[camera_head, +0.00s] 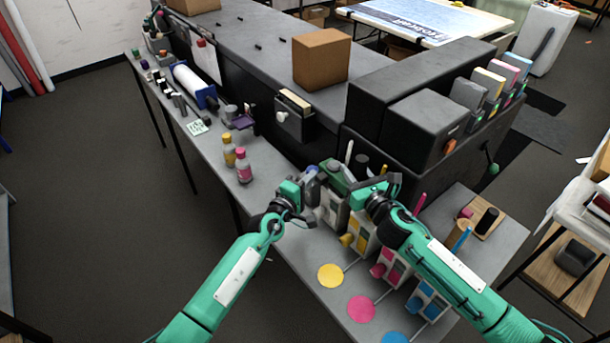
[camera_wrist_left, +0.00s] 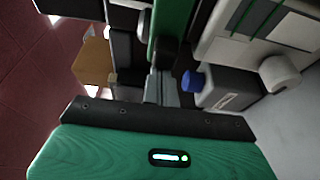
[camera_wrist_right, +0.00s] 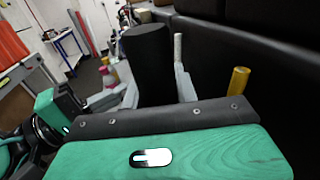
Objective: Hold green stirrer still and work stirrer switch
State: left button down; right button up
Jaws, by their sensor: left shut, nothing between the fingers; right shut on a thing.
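The green stirrer (camera_head: 341,177) stands at the far end of the row of stirrers on the grey bench, partly hidden by my grippers. My left gripper (camera_head: 313,183) is shut and empty at its left side. In the left wrist view, the closed fingers (camera_wrist_left: 161,88) are close to a green upright part (camera_wrist_left: 172,28), with a blue knob (camera_wrist_left: 192,81) just beside them. My right gripper (camera_head: 366,184) is at its right side. In the right wrist view, its fingers stand around a black cylinder (camera_wrist_right: 150,60) that looks like part of the stirrer. I cannot make out the switch.
Yellow (camera_head: 331,275), pink (camera_head: 361,309) and blue (camera_head: 394,338) discs lie before the other stirrers. Two bottles, yellow-capped (camera_head: 228,150) and pink-capped (camera_head: 243,166), stand to the left. A dark machine (camera_head: 420,125) rises close behind. A cardboard box (camera_head: 321,58) sits on the dark counter.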

pick_arm(q)
jog(key=shift+s+d, duration=0.35)
jog(key=shift+s, duration=0.05)
jog(key=shift+w, duration=0.1)
jog(key=w+a, duration=0.3)
jog(key=v, duration=0.9)
jog(key=shift+s, duration=0.4)
jog(key=shift+a, duration=0.1)
pick_arm(e)
jog(key=o, duration=1.2)
